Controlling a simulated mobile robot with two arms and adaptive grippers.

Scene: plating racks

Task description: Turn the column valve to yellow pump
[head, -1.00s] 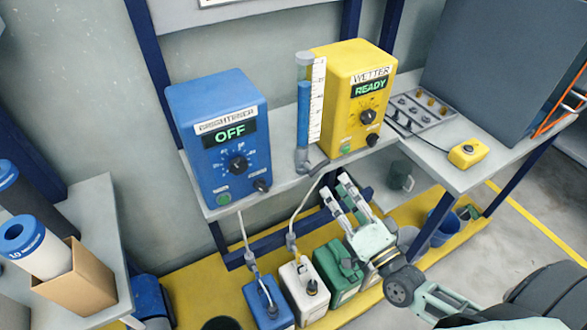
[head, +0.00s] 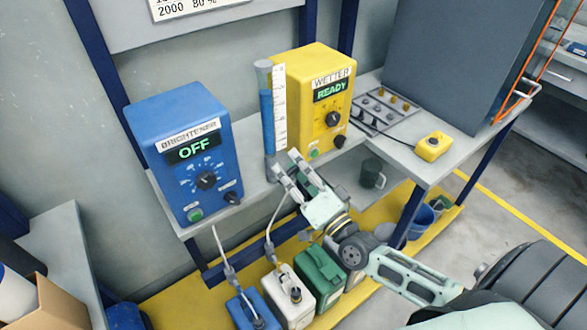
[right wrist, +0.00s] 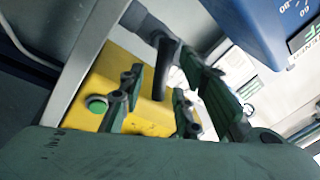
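The column (head: 267,110) is a clear tube of blue liquid beside a white scale, standing upright between the blue pump (head: 185,150) and the yellow pump (head: 315,100). The blue pump reads OFF and the yellow pump READY. My right gripper (head: 285,163) is open at the foot of the column and hides most of the valve in the head view. In the right wrist view the dark grey valve handle (right wrist: 165,62) appears between the open fingers (right wrist: 165,80), with the yellow pump (right wrist: 150,115) behind. I cannot tell whether they touch it. My left gripper is not in view.
The pumps stand on a narrow grey shelf. Several jugs, including a green one (head: 320,278), stand below on a yellow platform with hoses rising from them. A yellow button box (head: 433,146) and a tray of fittings (head: 385,110) lie to the right.

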